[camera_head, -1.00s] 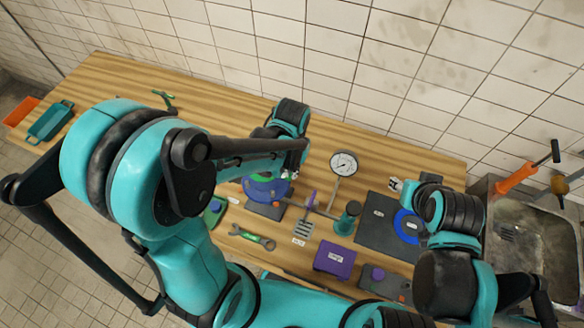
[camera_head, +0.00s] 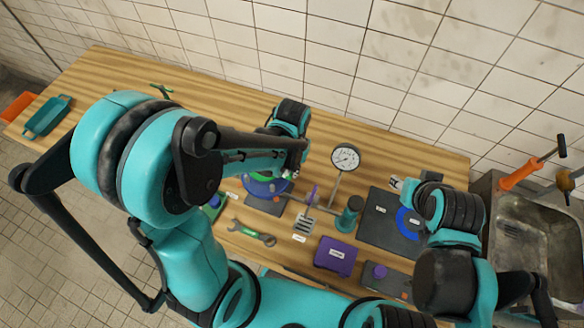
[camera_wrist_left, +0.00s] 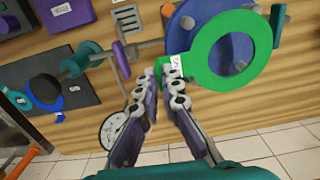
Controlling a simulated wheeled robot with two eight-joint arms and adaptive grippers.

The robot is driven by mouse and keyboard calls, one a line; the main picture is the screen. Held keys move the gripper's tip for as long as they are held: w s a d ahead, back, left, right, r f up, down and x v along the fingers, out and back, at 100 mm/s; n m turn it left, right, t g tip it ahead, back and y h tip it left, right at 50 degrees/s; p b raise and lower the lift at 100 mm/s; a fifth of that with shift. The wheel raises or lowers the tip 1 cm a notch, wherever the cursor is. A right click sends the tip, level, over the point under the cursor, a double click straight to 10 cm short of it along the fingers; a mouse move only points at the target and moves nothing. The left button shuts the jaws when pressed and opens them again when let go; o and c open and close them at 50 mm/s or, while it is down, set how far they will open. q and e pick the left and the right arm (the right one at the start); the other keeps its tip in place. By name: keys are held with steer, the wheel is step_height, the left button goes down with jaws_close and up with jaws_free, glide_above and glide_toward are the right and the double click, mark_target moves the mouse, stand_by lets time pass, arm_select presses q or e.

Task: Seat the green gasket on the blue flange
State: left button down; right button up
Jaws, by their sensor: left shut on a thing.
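My left gripper (camera_wrist_left: 166,78) is shut on the labelled tab of the green gasket (camera_wrist_left: 263,22), a flat ring with a large hole, in the left wrist view. The blue flange (camera_wrist_left: 184,38) is behind the gasket there, and the ring overlaps it off-centre to the right. I cannot tell whether they touch. In the head view the blue flange (camera_head: 256,187) stands on the bench, partly hidden by my left arm. My left gripper (camera_head: 296,168) is just right of it, its fingertips hard to see. My right gripper (camera_head: 396,185) is over the dark mat; its jaw opening is unclear.
A dial gauge (camera_head: 345,157), a green cylinder (camera_head: 349,214), a purple box (camera_head: 335,256) and a wrench (camera_head: 254,233) crowd the bench near the flange. A dark mat (camera_head: 378,235) holds a blue ring (camera_head: 403,224).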

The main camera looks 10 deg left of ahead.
arm_select(q)
steer(key=shift+f+b, duration=1.15)
steer(key=shift+f, duration=0.55)
steer(key=shift+f+b, duration=0.85)
steer(key=shift+f, duration=0.05)
steer(key=c, duration=1.6)
jaws_free()
steer(key=shift+c, duration=0.2)
step_height(320, 180, up, 12)
